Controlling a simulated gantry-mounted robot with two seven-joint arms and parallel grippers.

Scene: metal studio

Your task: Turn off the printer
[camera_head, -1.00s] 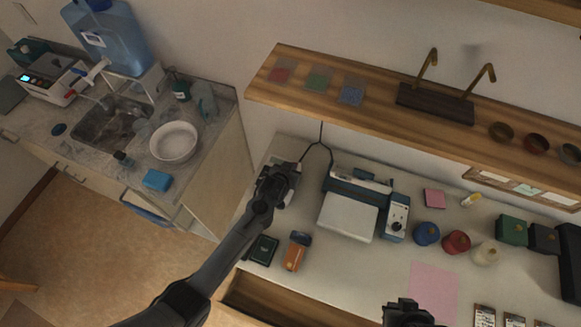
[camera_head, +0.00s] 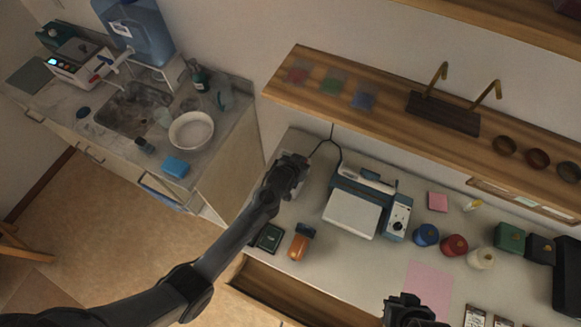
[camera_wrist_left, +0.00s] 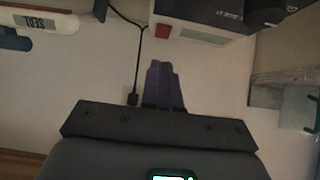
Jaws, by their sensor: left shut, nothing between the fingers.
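A small boxy device with a pale body and dark top, apparently the printer (camera_wrist_left: 190,12), shows at the top of the left wrist view. A red switch (camera_wrist_left: 162,31) is on its near face. In the head view my left gripper hides most of this device (camera_head: 311,203). My left gripper (camera_head: 298,160) is over the counter, left of the blue-and-white machine. Its shut, empty fingers (camera_wrist_left: 161,68) point at the device just below the red switch, with a small gap seen. My right gripper (camera_head: 408,303) is partly in view at the bottom edge; its fingers are unclear.
The blue-and-white machine (camera_head: 355,213) stands right of my left gripper. A black cable (camera_wrist_left: 137,70) runs beside my fingers. A dark green box (camera_head: 268,237) and an orange item (camera_head: 300,243) lie nearer the front. A wooden shelf (camera_head: 390,110) overhangs the counter's back.

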